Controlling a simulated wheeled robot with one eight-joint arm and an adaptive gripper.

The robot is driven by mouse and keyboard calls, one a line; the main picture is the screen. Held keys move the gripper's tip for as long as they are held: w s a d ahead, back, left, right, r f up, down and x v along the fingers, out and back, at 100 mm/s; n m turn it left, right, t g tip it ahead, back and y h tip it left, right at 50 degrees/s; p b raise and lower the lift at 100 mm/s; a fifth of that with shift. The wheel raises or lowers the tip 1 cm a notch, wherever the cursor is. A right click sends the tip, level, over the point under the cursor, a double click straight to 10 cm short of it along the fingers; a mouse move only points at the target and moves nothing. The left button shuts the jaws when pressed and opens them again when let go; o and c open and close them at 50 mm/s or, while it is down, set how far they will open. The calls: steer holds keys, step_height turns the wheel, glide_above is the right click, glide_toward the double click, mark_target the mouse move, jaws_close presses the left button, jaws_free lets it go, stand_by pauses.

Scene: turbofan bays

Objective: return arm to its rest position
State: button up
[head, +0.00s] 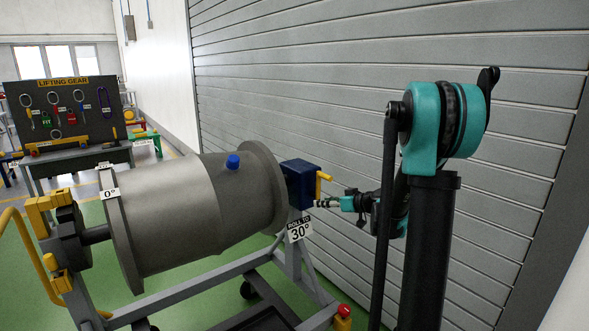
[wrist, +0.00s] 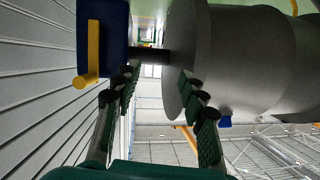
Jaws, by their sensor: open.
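My arm reaches from the right in the head view, past its teal joint, toward the far end of a grey engine casing (head: 190,210). My gripper (head: 318,203) is open, just right of a blue box (head: 299,183) with a yellow crank handle (head: 321,182). In the wrist view, the two fingers of my gripper (wrist: 160,92) are spread with nothing between them. There the blue box (wrist: 103,38) and yellow handle (wrist: 92,55) are at upper left, and the casing (wrist: 240,60) is at right. A dark shaft (wrist: 152,56) joins them beyond the fingertips.
The casing sits on a grey wheeled stand (head: 205,283) with a "ROLL TO 30°" sign (head: 299,229) and a red button (head: 343,311). A slatted grey shutter (head: 350,90) rises close behind my arm. A lifting gear board (head: 65,110) stands at far left.

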steer(key=s+a+f+m+g+h, duration=0.1)
steer(key=s+f+g+h, duration=0.15)
steer(key=s, duration=0.75)
steer(key=s+f+m+g+h, duration=0.2)
steer(key=s+f, duration=0.2)
steer(key=s, duration=0.6)
steer(key=s+d+f+m+g+h, duration=0.1)
steer(key=s+d+f+m+h, duration=0.1)
steer(key=s, duration=0.6)
steer(key=s+d+f+m+h, duration=0.1)
steer(key=s+d+f+h, duration=0.2)
steer(key=s, duration=0.5)
steer(key=shift+s+d+f+m+g, duration=0.3)
steer(key=shift+d+f+m+g, duration=0.1)
steer(key=shift+d+f, duration=0.45)
steer(key=shift+r, duration=0.1)
